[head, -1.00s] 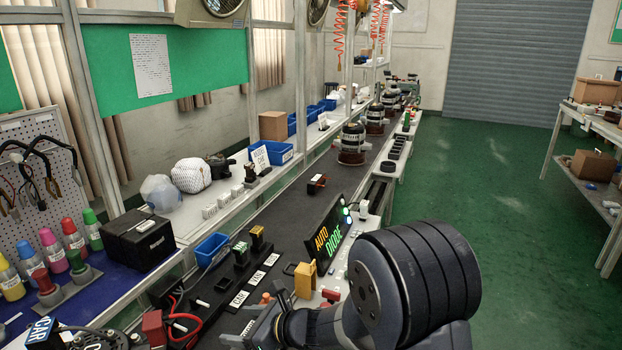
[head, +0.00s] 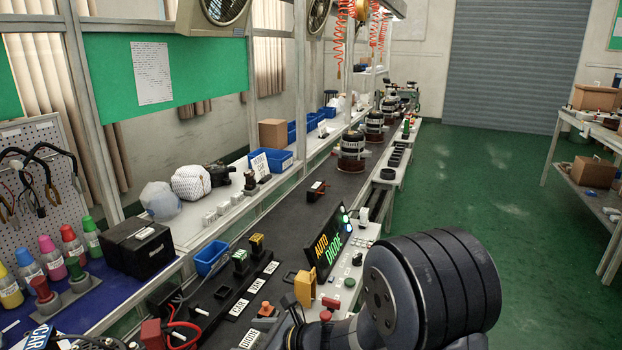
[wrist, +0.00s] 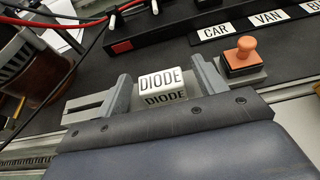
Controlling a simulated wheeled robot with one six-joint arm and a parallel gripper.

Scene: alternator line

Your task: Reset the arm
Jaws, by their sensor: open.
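My gripper (wrist: 160,80) is open in the wrist view, with its two grey fingers apart. A white block marked DIODE (wrist: 161,80) stands between and beyond the fingers, and I cannot tell whether they touch it. The block also shows in the head view (head: 250,338), at the bottom edge beside my wrist. In the head view my arm (head: 430,290) fills the lower right and hides most of the gripper.
An orange stamp (wrist: 246,55) stands right of the gripper. Behind it is a black rack with CAR and VAN labels (wrist: 214,32). Red and black cables and an alternator (wrist: 30,55) are at left. An AUTO DIODE display (head: 327,240) stands near my arm. Green floor at right is clear.

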